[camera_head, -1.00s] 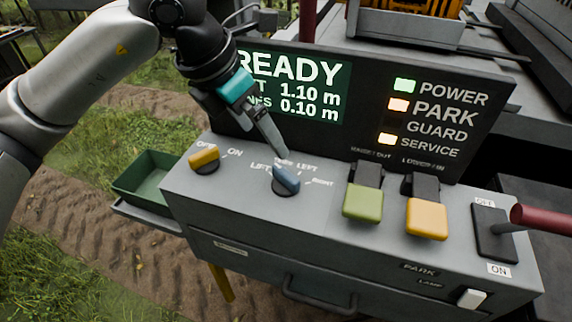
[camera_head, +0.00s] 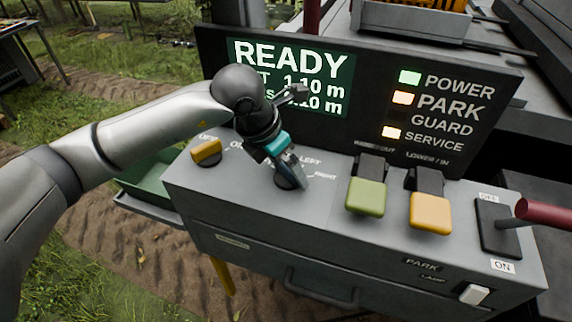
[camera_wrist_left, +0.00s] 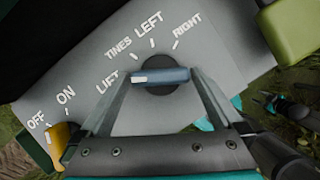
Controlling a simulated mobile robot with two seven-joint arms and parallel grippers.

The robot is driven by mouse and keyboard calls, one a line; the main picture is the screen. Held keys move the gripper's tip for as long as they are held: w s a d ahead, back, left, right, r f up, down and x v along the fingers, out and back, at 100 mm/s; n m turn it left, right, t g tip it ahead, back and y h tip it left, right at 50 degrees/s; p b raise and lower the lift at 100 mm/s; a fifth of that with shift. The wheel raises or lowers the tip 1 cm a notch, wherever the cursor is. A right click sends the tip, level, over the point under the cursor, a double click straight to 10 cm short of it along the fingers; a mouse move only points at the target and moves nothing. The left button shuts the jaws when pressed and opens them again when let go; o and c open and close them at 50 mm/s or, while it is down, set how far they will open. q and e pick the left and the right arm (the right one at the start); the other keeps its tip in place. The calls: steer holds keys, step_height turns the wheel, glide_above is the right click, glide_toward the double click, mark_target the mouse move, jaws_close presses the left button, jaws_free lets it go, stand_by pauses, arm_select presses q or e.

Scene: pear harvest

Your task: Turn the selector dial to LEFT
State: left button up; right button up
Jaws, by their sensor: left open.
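The selector dial (camera_wrist_left: 160,77) has a blue-grey bar knob on a dark round base. In the left wrist view its white mark is at the left end, towards the LIFT label (camera_wrist_left: 107,81). TINES, LEFT (camera_wrist_left: 149,25) and RIGHT labels lie further round. My left gripper (camera_head: 300,180) is open, with one finger at each end of the knob; I cannot tell whether they touch it. In the head view the gripper hides most of the knob, and the dial's dark base (camera_head: 284,184) shows beside it.
A yellow OFF/ON knob (camera_head: 206,151) is left of the dial. Green (camera_head: 366,197) and yellow (camera_head: 430,212) push pads stand to the right, then a red-handled lever (camera_head: 540,212). The display panel (camera_head: 370,140) rises behind. A green bin (camera_head: 150,172) sits at the left.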

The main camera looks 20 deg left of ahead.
arm_select(q)
steer(key=shift+d+f, duration=0.1)
steer(key=shift+f, duration=0.15)
steer(key=shift+w, duration=0.1)
steer(key=c, duration=1.1)
